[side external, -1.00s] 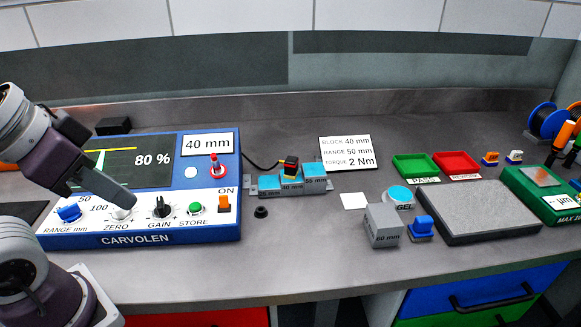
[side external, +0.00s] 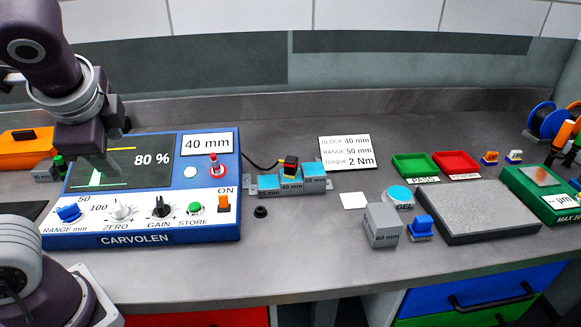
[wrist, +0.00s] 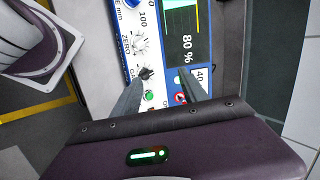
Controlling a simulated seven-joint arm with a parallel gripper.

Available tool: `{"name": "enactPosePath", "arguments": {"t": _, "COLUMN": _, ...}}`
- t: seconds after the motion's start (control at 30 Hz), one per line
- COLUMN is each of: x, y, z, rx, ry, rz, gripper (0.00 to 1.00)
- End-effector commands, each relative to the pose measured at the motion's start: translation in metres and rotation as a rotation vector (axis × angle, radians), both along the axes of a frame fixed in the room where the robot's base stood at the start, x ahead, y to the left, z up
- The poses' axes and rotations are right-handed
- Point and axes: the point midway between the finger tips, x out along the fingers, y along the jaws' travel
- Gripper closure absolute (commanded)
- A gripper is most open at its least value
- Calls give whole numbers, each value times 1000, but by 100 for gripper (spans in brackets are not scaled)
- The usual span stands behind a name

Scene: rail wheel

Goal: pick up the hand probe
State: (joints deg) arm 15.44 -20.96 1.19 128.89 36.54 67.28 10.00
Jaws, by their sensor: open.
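The hand probe appears to be the small black, red and yellow piece (side external: 290,167) with a black cable, in the side external view. It rests on the stepped grey block with blue tops (side external: 291,186), at its 40 mm step. My gripper (side external: 115,170) is open and points down in front of the screen of the blue CARVOLEN instrument (side external: 140,238), well left of the probe. In the wrist view, the open fingers (wrist: 160,80) are spread over the instrument's panel (wrist: 165,50), with nothing seen between them. The probe is not visible in the wrist view.
The red-tipped part (side external: 215,168) stands up from the instrument. A small black knob (side external: 260,212) lies before the stepped block. A grey 60 mm block (side external: 383,226), a GEL tub (side external: 400,197) and a grey slab (side external: 478,210) stand right. A white card (side external: 345,153) lies behind.

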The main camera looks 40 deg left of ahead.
Motion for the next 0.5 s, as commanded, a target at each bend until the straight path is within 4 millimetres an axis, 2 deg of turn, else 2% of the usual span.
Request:
{"name": "enactPosePath", "arguments": {"t": 0.1, "x": 60, "y": 23, "z": 8, "rx": 436, "ry": 171, "rz": -345, "gripper": 49}}
{"name": "enactPosePath", "arguments": {"t": 0.17, "x": 102, "y": 18, "z": 18, "rx": 680, "ry": 236, "rz": -539, "gripper": 49}}
{"name": "enactPosePath", "arguments": {"t": 0.2, "x": 132, "y": 6, "z": 25, "rx": 844, "ry": 268, "rz": -670, "gripper": 49}}
{"name": "enactPosePath", "arguments": {"t": 0.27, "x": 175, "y": -27, "z": 33, "rx": 1092, "ry": 301, "rz": -862, "gripper": 49}}
{"name": "enactPosePath", "arguments": {"t": 0.3, "x": 201, "y": -57, "z": 36, "rx": 1255, "ry": 310, "rz": -986, "gripper": 49}}
{"name": "enactPosePath", "arguments": {"t": 0.37, "x": 233, "y": -113, "z": 34, "rx": 1496, "ry": 302, "rz": -1164, "gripper": 49}}
{"name": "enactPosePath", "arguments": {"t": 0.4, "x": 246, "y": -150, "z": 27, "rx": 1635, "ry": 288, "rz": -1263, "gripper": 49}}
{"name": "enactPosePath", "arguments": {"t": 0.43, "x": 244, "y": -140, "z": 5, "rx": 1612, "ry": 305, "rz": -1246, "gripper": 49}}
{"name": "enactPosePath", "arguments": {"t": 0.5, "x": 243, "y": -135, "z": -36, "rx": 1603, "ry": 305, "rz": -1238, "gripper": 49}}
